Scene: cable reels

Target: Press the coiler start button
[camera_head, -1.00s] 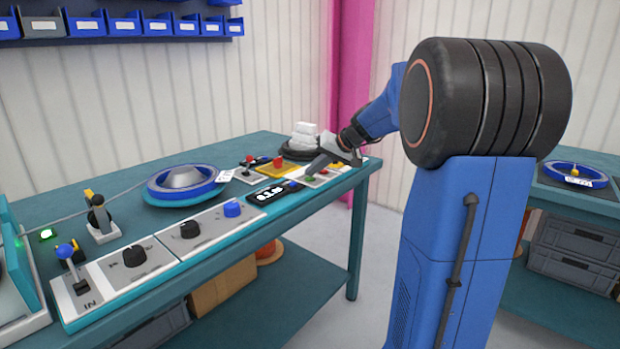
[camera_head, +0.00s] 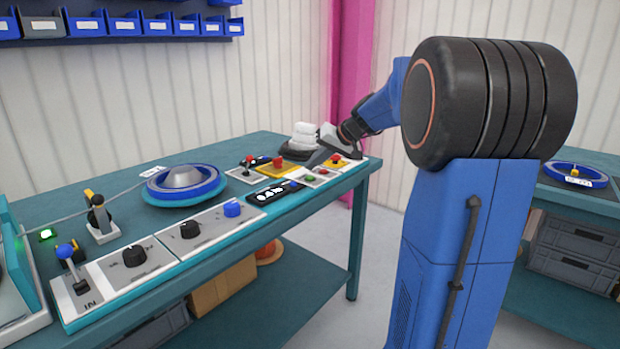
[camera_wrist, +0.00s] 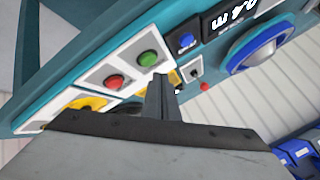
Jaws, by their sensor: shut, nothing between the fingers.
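The green button (camera_head: 309,178) sits on a white plate at the right part of the bench's control strip, with a red button (camera_head: 322,171) to its right. The wrist view shows the green button (camera_wrist: 148,58) and the red one (camera_wrist: 114,82) uncovered on their plate. My gripper (camera_head: 311,160) is shut and empty, behind and above the two buttons in the head view. In the wrist view its closed fingertips (camera_wrist: 162,80) appear just beside the green button, not over it. They look apart from it.
A black display (camera_head: 273,193) with a blue button stands left of the green button. A red knob on yellow (camera_head: 337,160) lies at the strip's right end. A yellow box with a red button (camera_head: 278,164) and white stacked pieces (camera_head: 304,135) are close to my gripper.

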